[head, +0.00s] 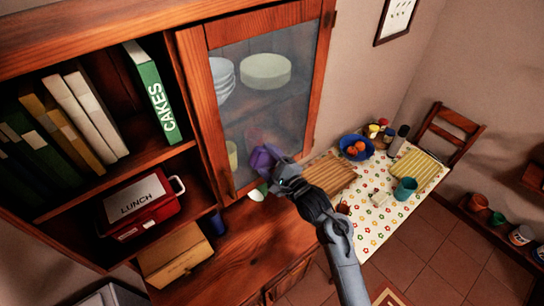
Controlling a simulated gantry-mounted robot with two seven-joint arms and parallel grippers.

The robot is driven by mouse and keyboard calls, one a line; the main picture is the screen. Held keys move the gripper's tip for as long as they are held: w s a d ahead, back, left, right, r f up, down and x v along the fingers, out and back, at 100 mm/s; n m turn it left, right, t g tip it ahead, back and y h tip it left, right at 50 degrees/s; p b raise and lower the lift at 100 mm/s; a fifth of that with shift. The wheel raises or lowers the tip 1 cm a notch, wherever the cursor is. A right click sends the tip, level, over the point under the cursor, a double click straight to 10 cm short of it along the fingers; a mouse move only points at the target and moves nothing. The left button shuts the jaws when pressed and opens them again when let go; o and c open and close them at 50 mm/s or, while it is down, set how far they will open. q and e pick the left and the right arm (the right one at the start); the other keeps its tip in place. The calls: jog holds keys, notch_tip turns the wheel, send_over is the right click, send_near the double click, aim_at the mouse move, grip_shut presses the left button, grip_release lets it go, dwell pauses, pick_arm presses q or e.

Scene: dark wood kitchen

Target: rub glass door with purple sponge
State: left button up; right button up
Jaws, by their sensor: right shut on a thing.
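The glass door (262,68) is a wood-framed pane on the upper cabinet, and dishes show through it. My right gripper (279,170) is shut on the purple sponge (264,158) at the lower part of the pane. The sponge overlaps the glass in the picture; whether it touches the pane I cannot tell. My right arm comes up from the lower right. My left gripper is not in view.
Open shelves at left hold books, including a green one (156,94), and a red lunch box (144,204). A cardboard box (174,256) stands on the wooden counter (249,240). A table with a floral cloth (375,222) stands at right.

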aim_at(257, 162)
jog(key=shift+s+a, duration=0.45)
jog(key=shift+a, duration=0.25)
jog(key=shift+s+a, duration=0.45)
jog(key=shift+a, duration=0.25)
jog(key=shift+a+r, duration=0.1)
jog(key=shift+r, duration=0.75)
jog(key=shift+w+d+f, duration=0.1)
jog(key=shift+w+d, duration=0.4)
jog(key=shift+d, duration=0.25)
jog(key=shift+w+d, duration=0.45)
jog(key=shift+d, duration=0.3)
jog(key=shift+w+d, duration=0.6)
jog(key=shift+d, duration=0.2)
jog(key=shift+w+d, duration=0.55)
jog(key=shift+d, duration=0.25)
jog(key=shift+w+d, duration=0.4)
jog(key=shift+d, duration=0.25)
jog(key=shift+w+d, duration=0.4)
jog(key=shift+d, duration=0.25)
jog(key=shift+s+d, duration=0.1)
